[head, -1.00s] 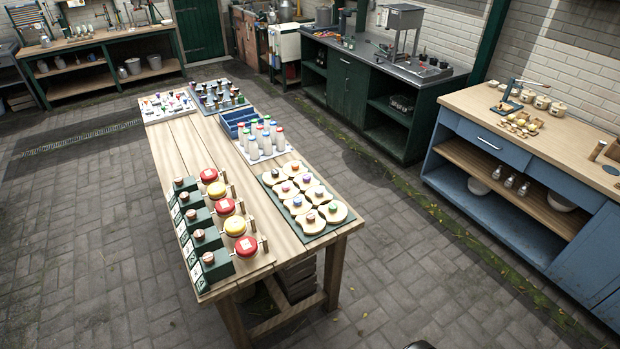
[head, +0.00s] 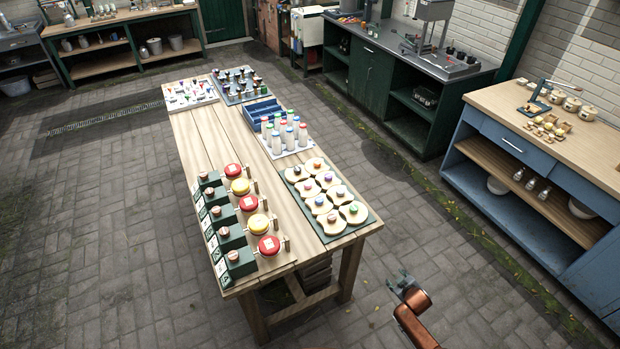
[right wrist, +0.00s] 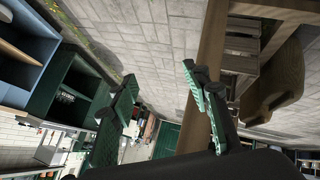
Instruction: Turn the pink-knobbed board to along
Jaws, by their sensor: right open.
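Several pale, wavy-edged boards (head: 320,202) with small coloured knobs lie close together on a dark green tray (head: 347,236) at the near right corner of the wooden table (head: 218,142). My left gripper is not in view.
A blue cabinet (head: 510,150) is at the right. Paved floor between is free.

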